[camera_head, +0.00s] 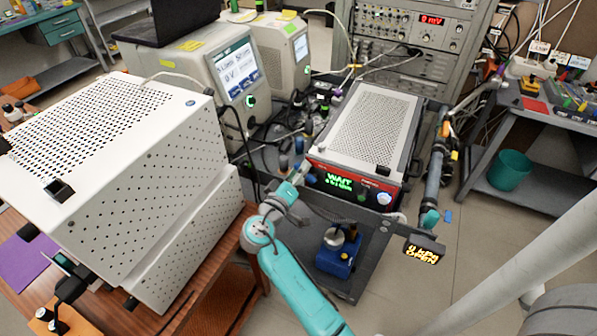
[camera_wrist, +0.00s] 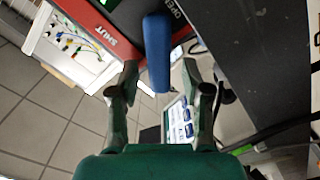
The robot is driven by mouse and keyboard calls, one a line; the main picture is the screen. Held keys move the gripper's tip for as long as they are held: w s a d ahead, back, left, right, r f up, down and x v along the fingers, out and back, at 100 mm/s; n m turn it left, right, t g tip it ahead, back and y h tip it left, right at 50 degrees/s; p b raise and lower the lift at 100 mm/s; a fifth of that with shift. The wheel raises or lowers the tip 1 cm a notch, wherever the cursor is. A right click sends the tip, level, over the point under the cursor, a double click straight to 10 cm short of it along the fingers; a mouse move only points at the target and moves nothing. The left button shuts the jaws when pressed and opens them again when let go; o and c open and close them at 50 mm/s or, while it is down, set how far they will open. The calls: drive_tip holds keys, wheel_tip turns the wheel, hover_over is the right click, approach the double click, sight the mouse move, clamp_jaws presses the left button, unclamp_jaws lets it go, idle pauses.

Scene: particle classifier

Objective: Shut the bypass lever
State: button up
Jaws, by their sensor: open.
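The bypass lever (camera_wrist: 157,45) is a blue bar in the wrist view. It is beside a red panel face (camera_wrist: 92,32) marked SHUT on the left and OPEN on the right, and sits near the OPEN mark. My gripper (camera_wrist: 160,70) is open, with one finger on each side of the lever's free end in the picture. I see no clear contact. In the head view my gripper (camera_head: 300,173) is at the red front of a perforated box, and the lever cannot be made out clearly there.
The box's display (camera_head: 340,182) reads WAIT. A small display (camera_head: 424,252) at right reads OPEN. A large white perforated cabinet (camera_head: 140,180) stands left of my arm. A blue pump-like unit (camera_head: 338,252) is below the gripper. Open floor lies at the lower right.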

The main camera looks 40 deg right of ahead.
sight(316, 164)
clamp_jaws()
drive_tip(key=shift+r, duration=0.1)
idle(0.3)
drive_tip(key=m, duration=0.1)
drive_tip(key=s+m, duration=0.1)
drive_tip(key=m, duration=0.1)
drive_tip(key=r+m, duration=0.1)
drive_tip(key=shift+s+d+m, duration=0.2)
drive_tip(key=shift+d+m, duration=0.1)
drive_tip(key=shift+m, duration=0.1)
drive_tip(key=m, duration=0.2)
drive_tip(key=s+m, duration=0.1)
drive_tip(key=shift+s+d+r, duration=0.1)
drive_tip(key=shift+d+r, duration=0.1)
drive_tip(key=shift+r, duration=0.05)
drive_tip(key=shift+s+d+m, duration=0.1)
drive_tip(key=shift+s+m, duration=0.1)
drive_tip(key=shift+m, duration=0.45)
drive_tip(key=shift+s+d+m, duration=0.1)
drive_tip(key=shift+s+m, duration=0.1)
drive_tip(key=shift+m, duration=0.45)
